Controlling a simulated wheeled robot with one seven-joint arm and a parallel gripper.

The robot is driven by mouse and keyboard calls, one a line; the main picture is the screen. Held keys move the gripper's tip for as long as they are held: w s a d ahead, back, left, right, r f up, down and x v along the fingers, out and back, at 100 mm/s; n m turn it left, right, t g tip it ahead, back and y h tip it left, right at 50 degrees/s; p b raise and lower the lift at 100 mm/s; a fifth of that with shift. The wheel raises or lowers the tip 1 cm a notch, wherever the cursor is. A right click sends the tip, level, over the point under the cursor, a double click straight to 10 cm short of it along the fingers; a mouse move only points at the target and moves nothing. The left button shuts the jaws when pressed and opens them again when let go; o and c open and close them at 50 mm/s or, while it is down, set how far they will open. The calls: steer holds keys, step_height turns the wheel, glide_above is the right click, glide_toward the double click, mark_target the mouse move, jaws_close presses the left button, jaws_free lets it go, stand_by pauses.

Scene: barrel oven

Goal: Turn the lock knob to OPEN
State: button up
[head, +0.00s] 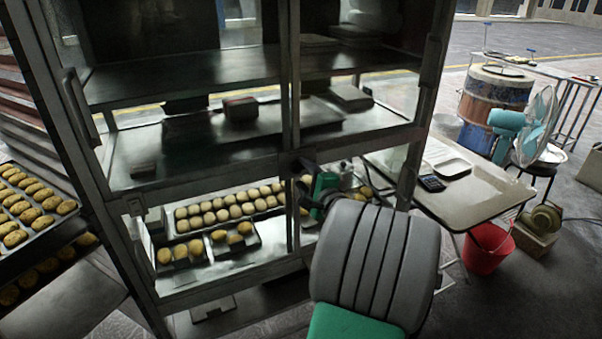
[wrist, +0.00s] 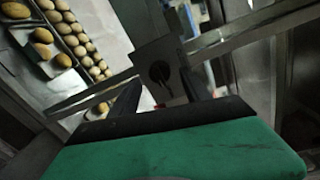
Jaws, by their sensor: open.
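The lock knob (wrist: 160,72) is a small round dark piece on a grey plate on the cabinet frame, in the upper middle of the wrist view. My gripper (wrist: 158,84) is open, with one dark finger on each side of the knob in that view. I cannot tell whether the fingers touch it. The knob's markings are too small to read. In the head view my gripper (head: 314,192) is at the cabinet's middle post, partly hidden behind my own grey and green arm. The glass cabinet (head: 215,162) fills the centre of that view.
Trays of round buns (head: 225,209) lie on the cabinet's lower shelf. A rack with cookie trays (head: 30,215) stands at the left. At the right are a table (head: 490,205), a red bucket (head: 488,250) and a teal fan (head: 525,125). Some floor is clear at the lower right.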

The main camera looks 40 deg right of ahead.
steer(key=v, duration=0.5)
steer(key=shift+s+f, duration=0.1)
